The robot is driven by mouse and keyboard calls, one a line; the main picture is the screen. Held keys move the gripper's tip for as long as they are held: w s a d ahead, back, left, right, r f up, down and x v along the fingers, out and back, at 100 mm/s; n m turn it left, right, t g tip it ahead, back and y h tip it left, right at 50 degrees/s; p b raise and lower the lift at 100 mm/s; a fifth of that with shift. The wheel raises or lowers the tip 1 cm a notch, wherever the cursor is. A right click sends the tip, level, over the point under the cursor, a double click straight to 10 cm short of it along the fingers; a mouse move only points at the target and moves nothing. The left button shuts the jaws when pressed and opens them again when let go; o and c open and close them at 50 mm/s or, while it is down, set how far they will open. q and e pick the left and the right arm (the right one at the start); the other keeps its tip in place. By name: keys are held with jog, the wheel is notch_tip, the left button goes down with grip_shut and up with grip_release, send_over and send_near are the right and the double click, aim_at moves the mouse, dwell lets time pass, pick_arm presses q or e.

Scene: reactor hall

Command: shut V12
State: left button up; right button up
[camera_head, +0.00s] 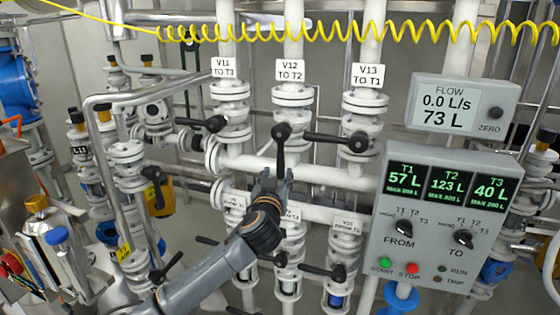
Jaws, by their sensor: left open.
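The V12 valve has a white label (290,70) reading "V12 TO T2" on the middle vertical pipe. Its black lever (280,148) hangs straight down from its hub, in line with the pipe. My left gripper (272,180) is open at the lower end of this lever. The fingers overlap the lever's tip in the picture, and I cannot tell whether they touch it. My left arm reaches up from the bottom and partly hides the lower middle valve. My right gripper is not in view.
The V11 lever (203,123) and V13 lever (335,140) both point left, across their pipes. The V13 lever's end lies close to the right of V12's lever. A control panel (440,215) and a flow display (462,107) stand at the right. A yellow coiled cable (330,31) crosses above.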

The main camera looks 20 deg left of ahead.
aim_at(280, 167)
pick_arm(q)
jog(key=shift+w+a+p, duration=0.15)
jog(key=shift+w+p, duration=0.1)
jog(key=shift+w, duration=0.8)
jog(key=shift+w+a+p, duration=0.2)
jog(key=shift+w+p, duration=0.05)
jog(key=shift+w, duration=0.8)
jog(key=shift+w+a+p, duration=0.15)
jog(key=shift+w+p, duration=0.1)
jog(key=shift+w, duration=0.8)
grip_shut()
